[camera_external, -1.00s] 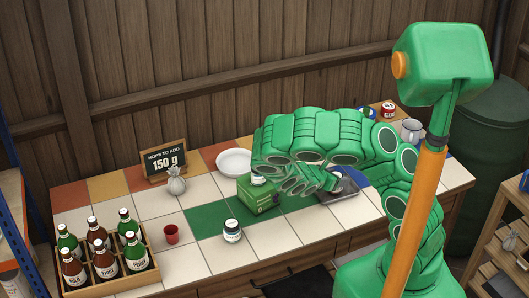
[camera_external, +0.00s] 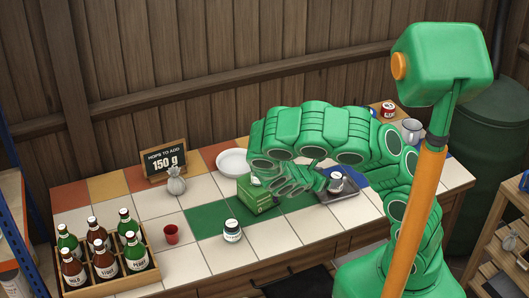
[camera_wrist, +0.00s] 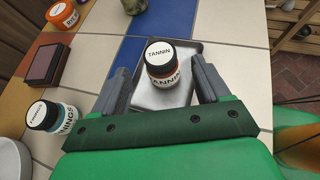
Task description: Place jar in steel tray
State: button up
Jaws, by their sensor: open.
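In the external view the jar (camera_external: 336,180) is in the tray (camera_external: 350,193) on the right part of the tiled table. My gripper (camera_wrist: 163,85) is open, with one grey finger on each side of the tray in the wrist view. The jar is in front of the fingers, with a gap on both sides. In the external view my gripper (camera_external: 324,180) is just left of the jar, and the arm partly hides it.
A green box (camera_external: 258,195) stands left of the tray, and another jar (camera_external: 232,230) in front of it. A plate (camera_external: 233,162), cup (camera_external: 171,234), sack (camera_external: 176,181) and bottle crate (camera_external: 105,275) are farther left.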

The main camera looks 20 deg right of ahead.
jog(key=shift+v, duration=2.85)
